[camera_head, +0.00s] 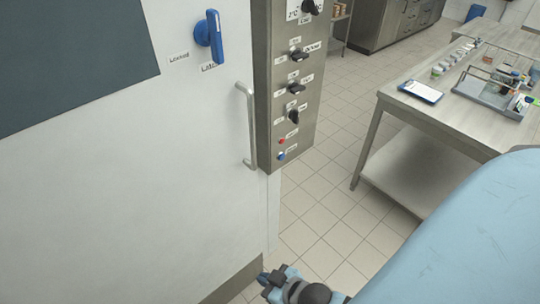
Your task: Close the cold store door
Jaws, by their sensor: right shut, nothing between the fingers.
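The large white cold store door (190,160) fills the left of the head view. It has a vertical metal pull handle (248,125) near its right edge and a blue latch lever (213,35) higher up, beside small labels. I cannot tell from this view whether the door is fully closed. My right gripper (265,278) is at the bottom centre, shut and empty, near the door's lower right edge. I cannot tell whether it touches the door. My left gripper is not in view.
A grey control panel (300,95) with black knobs and red and blue buttons stands beside the door. A steel table (445,105) at the right holds a clipboard (421,91) and a tray (490,95). Tiled floor (320,200) is clear between them.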

